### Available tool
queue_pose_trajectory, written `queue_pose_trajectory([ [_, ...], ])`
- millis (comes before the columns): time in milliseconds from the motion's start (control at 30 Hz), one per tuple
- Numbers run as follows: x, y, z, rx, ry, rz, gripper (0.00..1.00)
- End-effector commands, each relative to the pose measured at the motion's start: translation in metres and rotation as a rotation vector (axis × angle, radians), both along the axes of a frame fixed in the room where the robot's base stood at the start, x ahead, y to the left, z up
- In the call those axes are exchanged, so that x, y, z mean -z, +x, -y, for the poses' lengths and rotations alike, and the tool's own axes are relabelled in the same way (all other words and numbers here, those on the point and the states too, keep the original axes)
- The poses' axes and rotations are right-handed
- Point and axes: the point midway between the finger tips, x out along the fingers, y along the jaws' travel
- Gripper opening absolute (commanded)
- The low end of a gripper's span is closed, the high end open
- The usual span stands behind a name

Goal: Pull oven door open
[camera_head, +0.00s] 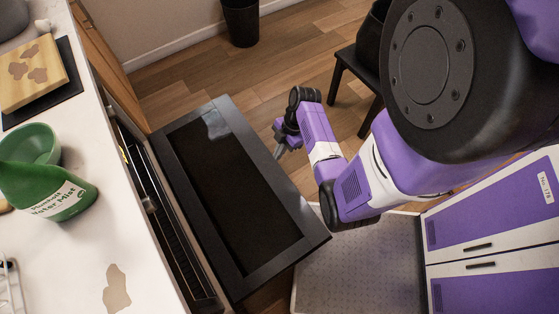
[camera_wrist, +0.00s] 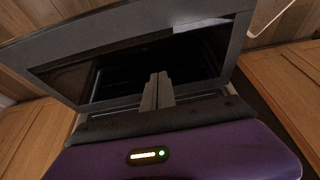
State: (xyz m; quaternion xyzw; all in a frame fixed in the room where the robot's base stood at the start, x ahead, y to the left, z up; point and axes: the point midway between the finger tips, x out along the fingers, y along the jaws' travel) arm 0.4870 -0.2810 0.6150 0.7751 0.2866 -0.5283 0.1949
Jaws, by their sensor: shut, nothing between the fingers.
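The oven door (camera_head: 285,262) has a dark frame around black glass. In the head view it stands open, swung down and outward from the oven front (camera_head: 165,215) under the counter. In the wrist view the grey door frame (camera_wrist: 110,35) spans the upper part around a dark window. My gripper (camera_head: 279,153) is just beyond the door's outer edge, on the floor side. In the wrist view its fingers (camera_wrist: 158,88) are together and empty, in front of the dark window. I cannot tell whether they touch the door.
A white counter (camera_head: 75,110) at left bears a green spray bottle (camera_head: 45,192), a green bowl (camera_head: 30,145) and a board (camera_head: 32,73). A black stool (camera_head: 350,70) and a dark bin (camera_head: 240,22) stand on the wooden floor (camera_head: 200,75).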

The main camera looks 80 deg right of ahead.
Motion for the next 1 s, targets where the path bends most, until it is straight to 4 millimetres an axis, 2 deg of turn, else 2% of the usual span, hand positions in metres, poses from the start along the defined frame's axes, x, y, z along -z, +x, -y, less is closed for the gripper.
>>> queue_pose_trajectory([
  [33, 0.011, 0.002, -0.003, 0.001, 0.003, -0.002, 0.00],
  [200, 0.040, 0.007, -0.007, 0.003, 0.002, -0.002, 0.00],
  [400, 0.061, 0.000, 0.000, 0.003, 0.001, -0.001, 0.00],
  [1000, 0.072, -0.003, 0.003, 0.002, 0.001, 0.002, 0.00],
])
